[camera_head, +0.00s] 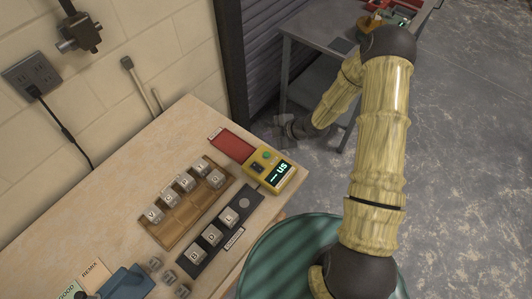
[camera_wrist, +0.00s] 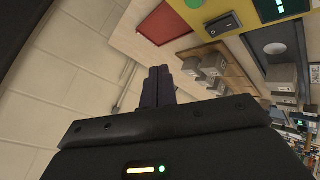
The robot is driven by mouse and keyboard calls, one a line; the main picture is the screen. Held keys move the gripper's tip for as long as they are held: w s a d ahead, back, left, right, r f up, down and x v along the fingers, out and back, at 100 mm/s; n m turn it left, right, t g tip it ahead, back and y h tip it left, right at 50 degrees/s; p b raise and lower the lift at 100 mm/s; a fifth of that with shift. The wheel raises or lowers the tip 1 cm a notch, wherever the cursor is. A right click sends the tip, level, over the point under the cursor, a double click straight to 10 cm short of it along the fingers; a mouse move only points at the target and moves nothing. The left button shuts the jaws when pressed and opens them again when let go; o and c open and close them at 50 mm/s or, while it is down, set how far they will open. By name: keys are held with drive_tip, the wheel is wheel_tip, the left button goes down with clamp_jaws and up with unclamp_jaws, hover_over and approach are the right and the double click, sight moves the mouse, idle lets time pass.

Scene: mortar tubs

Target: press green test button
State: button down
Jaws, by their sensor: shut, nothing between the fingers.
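The yellow tester (camera_head: 262,178) sits near the right edge of the wooden bench, its display lit. Its round green button (camera_head: 267,155) is on the upper part of its face. In the wrist view the yellow tester (camera_wrist: 228,48) is at the top right, with the green button (camera_wrist: 194,3) cut by the top edge. My gripper (camera_head: 280,127) is just past the bench's right edge, above and right of the tester, apart from the button. In the wrist view the dark fingers of my gripper (camera_wrist: 158,72) are together and empty.
A red pad (camera_head: 232,144) lies beside the tester. A wooden tray (camera_head: 185,215) and a dark strip (camera_head: 222,238) hold several lettered grey cubes. A green tub (camera_head: 290,255) stands at the bench's front right. A grey table (camera_head: 335,42) is behind my arm.

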drive_tip(key=b, duration=0.5)
hover_over(269, 155)
wheel_tip(269, 155, down, 8)
drive_tip(key=shift+f+b, duration=0.45)
drive_tip(key=shift+b, duration=0.05)
drive_tip(key=shift+f, duration=0.1)
idle(1.5)
drive_tip(key=shift+f+b, duration=0.3)
drive_tip(key=shift+b, duration=0.25)
drive_tip(key=shift+f+b, duration=0.45)
idle(0.6)
drive_tip(key=shift+r, duration=0.1)
drive_tip(key=shift+r+p, duration=0.55)
drive_tip(key=shift+r, duration=0.25)
